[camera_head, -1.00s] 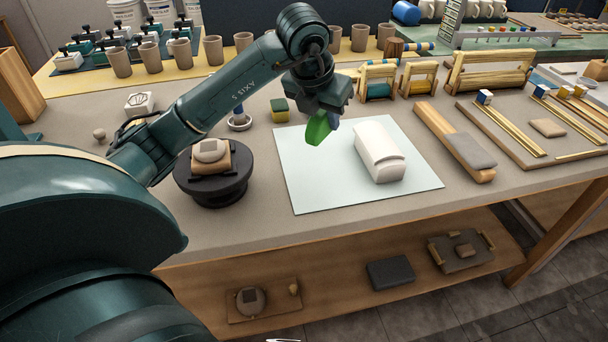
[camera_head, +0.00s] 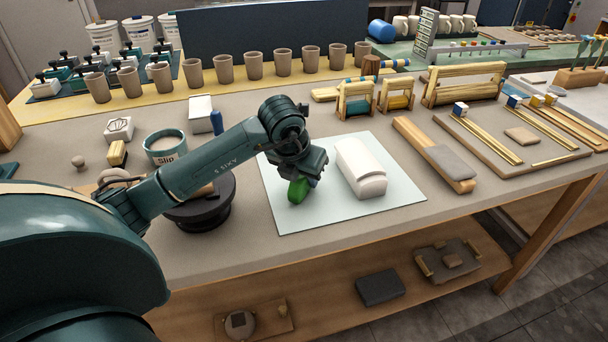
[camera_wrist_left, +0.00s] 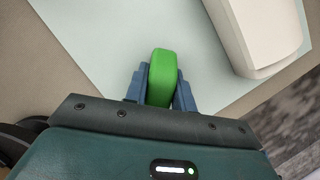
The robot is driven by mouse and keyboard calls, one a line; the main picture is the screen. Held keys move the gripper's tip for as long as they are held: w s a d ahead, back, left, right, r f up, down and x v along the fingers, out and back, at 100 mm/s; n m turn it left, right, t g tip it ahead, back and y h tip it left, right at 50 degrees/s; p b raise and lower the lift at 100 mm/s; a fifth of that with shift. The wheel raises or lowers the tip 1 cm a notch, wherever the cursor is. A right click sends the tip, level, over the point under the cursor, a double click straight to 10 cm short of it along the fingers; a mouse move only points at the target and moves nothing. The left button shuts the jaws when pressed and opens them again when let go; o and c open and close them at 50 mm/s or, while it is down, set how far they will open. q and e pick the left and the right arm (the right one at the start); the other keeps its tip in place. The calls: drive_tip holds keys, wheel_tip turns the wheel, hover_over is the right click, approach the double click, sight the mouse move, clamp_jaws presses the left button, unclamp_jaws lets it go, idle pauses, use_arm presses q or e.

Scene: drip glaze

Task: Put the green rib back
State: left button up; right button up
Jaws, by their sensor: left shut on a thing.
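The green rib (camera_head: 298,190) is held in my left gripper (camera_head: 306,181), over the left part of the pale sheet (camera_head: 330,210). In the left wrist view the green rib (camera_wrist_left: 162,78) stands between the two blue fingers of the left gripper (camera_wrist_left: 160,88), which are shut on it. The lower end of the rib is close to the sheet; I cannot tell whether it touches. A white rounded block (camera_head: 360,168) lies on the sheet to the right of the rib, apart from it. My right gripper is not in view.
A dark turntable (camera_head: 205,212) stands left of the sheet, partly behind my left arm. A slip tub (camera_head: 166,148) stands behind it. A wooden paddle-like board (camera_head: 425,147) lies right of the sheet. Several cups (camera_head: 253,66) line the back. The sheet's front part is clear.

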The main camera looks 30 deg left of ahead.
use_arm(q)
drive_tip(key=shift+f, duration=0.1)
drive_tip(key=o, duration=0.4)
drive_tip(key=shift+f, duration=0.1)
drive_tip(key=o, duration=0.5)
